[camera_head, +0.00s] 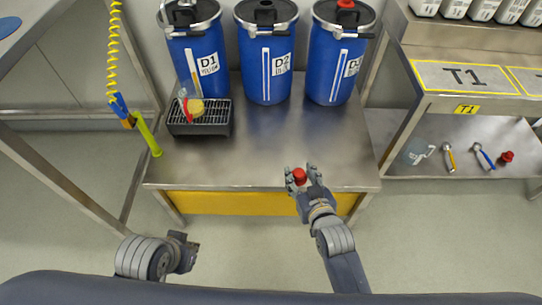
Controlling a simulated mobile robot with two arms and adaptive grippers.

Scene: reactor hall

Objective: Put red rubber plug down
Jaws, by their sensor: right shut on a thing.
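My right gripper (304,178) is shut on a red rubber plug (299,175). It holds the plug at the front edge of the steel table (270,150), near the right front corner; whether the plug touches the table I cannot tell. My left gripper (190,252) is low at the left, in front of the table and apart from it. Its fingers are too unclear to tell whether they are open or shut.
Blue drums D1 (196,58), D2 (266,60) and D3 (338,60) stand at the back. A black grated tray (203,130) sits at the table's left. The lower right shelf (430,130) holds tools and a red item (507,157). The table's middle is clear.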

